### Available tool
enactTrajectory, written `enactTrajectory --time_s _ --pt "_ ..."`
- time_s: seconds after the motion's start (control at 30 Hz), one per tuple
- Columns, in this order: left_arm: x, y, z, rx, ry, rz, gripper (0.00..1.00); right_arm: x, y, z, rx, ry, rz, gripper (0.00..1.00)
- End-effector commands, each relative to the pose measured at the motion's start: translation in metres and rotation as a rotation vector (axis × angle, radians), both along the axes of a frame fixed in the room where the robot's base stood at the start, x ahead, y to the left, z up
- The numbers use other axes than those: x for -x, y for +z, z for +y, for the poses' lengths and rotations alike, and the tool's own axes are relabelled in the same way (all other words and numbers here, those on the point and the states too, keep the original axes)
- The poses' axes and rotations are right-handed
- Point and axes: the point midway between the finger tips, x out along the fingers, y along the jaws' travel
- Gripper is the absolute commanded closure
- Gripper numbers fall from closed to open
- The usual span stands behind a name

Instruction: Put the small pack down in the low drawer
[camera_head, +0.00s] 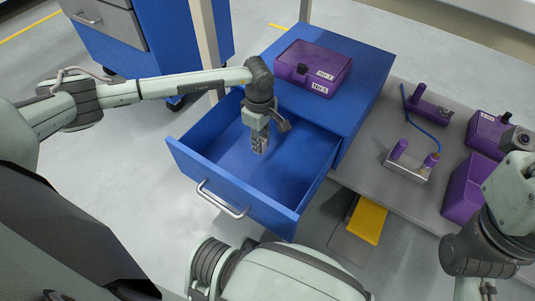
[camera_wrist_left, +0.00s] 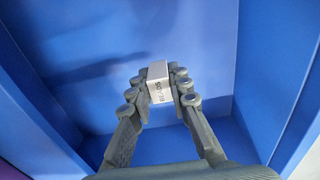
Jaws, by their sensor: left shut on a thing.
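My left gripper (camera_head: 261,145) points down inside the open blue drawer (camera_head: 250,199), between its walls. In the left wrist view my left gripper (camera_wrist_left: 159,84) is shut on a small pale pack (camera_wrist_left: 158,85) with dark print on its side. The drawer's blue floor (camera_wrist_left: 90,60) shows around the pack. I cannot tell whether the pack touches the floor.
A purple case (camera_head: 313,68) labelled No 1 lies on the blue cabinet top (camera_head: 352,98). A grey bench (camera_head: 372,170) with purple boxes (camera_head: 467,190) and a metal block (camera_head: 408,166) with purple posts stands right. Another blue cabinet (camera_head: 170,45) stands at the back left.

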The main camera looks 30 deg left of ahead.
Motion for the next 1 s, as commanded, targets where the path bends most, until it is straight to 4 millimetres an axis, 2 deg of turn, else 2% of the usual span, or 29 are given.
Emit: enactTrajectory --time_s 0.03,0.1,0.33,0.53,0.77,0.93,0.97,1.0 --pt "0.001 -0.014 -0.001 0.001 0.000 0.003 1.00 -0.001 -0.002 0.000 0.006 0.001 -0.008 0.60" --pt "0.001 -0.024 0.000 0.000 0.000 0.002 1.00 -0.001 -0.002 0.001 0.012 0.001 -0.015 0.60" --pt "0.000 -0.042 -0.001 0.001 -0.002 0.001 1.00 -0.003 0.000 0.002 0.022 0.002 -0.025 0.60" --pt "0.000 -0.070 0.000 0.000 -0.001 0.001 1.00 -0.004 -0.001 0.004 0.036 0.001 -0.046 0.60" --pt "0.000 -0.072 0.000 0.001 -0.003 -0.001 1.00 -0.005 0.002 0.004 0.040 0.000 -0.047 0.60" --pt "0.000 -0.077 0.000 0.000 -0.003 -0.001 1.00 -0.005 -0.002 0.004 0.041 0.000 -0.043 0.60" --pt "0.000 -0.075 0.000 0.000 -0.003 -0.001 0.80 -0.006 0.000 0.004 0.042 0.000 -0.044 0.60" --pt "0.000 -0.075 0.000 0.000 -0.003 -0.001 0.75 -0.006 0.001 0.004 0.042 0.000 -0.045 0.60"
